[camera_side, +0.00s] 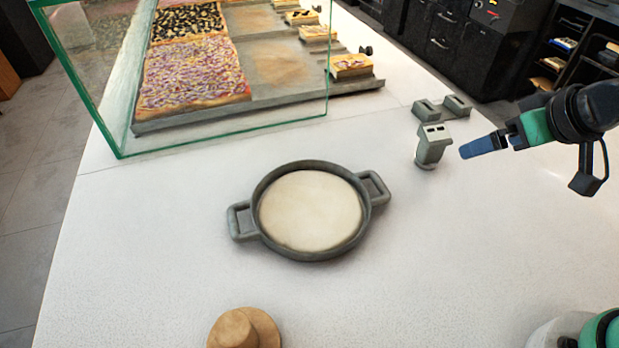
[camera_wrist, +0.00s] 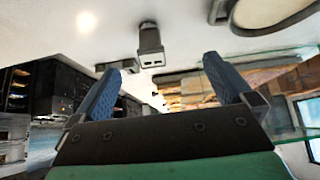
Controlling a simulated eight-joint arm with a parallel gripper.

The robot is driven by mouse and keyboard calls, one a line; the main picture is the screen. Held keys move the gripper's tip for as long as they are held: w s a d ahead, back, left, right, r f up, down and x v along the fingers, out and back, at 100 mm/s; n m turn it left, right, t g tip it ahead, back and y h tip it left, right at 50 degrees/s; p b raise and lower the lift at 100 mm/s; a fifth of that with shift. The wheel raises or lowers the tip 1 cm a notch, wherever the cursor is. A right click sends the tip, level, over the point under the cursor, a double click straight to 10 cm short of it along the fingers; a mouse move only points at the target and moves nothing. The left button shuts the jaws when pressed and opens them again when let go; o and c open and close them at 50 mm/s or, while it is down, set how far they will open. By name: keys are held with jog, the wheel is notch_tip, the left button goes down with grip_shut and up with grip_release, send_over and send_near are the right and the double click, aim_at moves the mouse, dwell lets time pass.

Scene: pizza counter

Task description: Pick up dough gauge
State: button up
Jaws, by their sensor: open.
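A small grey upright object with two dark slots in its top, which looks like the dough gauge (camera_side: 433,146), stands on the white counter right of the pan. It also shows in the wrist view (camera_wrist: 151,42), ahead of the gap between my fingers. My gripper (camera_side: 470,150) has blue fingers and is just right of the gauge in the side view, apart from it. In the wrist view my gripper (camera_wrist: 161,65) is open, with nothing between its fingers. The side view shows the fingers overlapping.
Two small grey blocks (camera_side: 425,109) (camera_side: 457,105) sit behind the gauge. A grey two-handled pan (camera_side: 264,232) holds pale dough (camera_side: 311,210). A tan round item (camera_side: 243,330) is at the front. A glass case (camera_side: 90,100) with pizzas stands at the back left.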

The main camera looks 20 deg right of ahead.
jog(key=m, duration=0.1)
jog(key=m+g+y, duration=0.2)
jog(key=m+y, duration=0.5)
jog(key=m, duration=0.5)
send_over(435, 137)
jog(key=s, duration=0.3)
notch_tip(435, 137, down, 2)
jog(key=w+f+m+y, duration=0.1)
jog(key=w+d+f+m+y, duration=0.1)
jog(key=m, duration=0.1)
jog(key=d+f+m+y, duration=0.1)
jog(key=m, duration=0.1)
jog(key=shift+w+d+y, duration=0.2)
jog(key=shift+w+y, duration=0.1)
jog(key=shift+w, duration=0.1)
jog(key=d+f+m+y, duration=0.1)
jog(key=f+m+y, duration=0.1)
jog(key=s+d+f+m+y, duration=0.1)
jog(key=d+f+m, duration=0.1)
jog(key=shift+d+t+y, duration=0.2)
jog(key=shift+t+y, duration=0.2)
jog(key=shift+a+m, duration=0.1)
jog(key=shift+m, duration=0.2)
jog(key=shift+x, duration=2.65)
jog(key=c, duration=1.5)
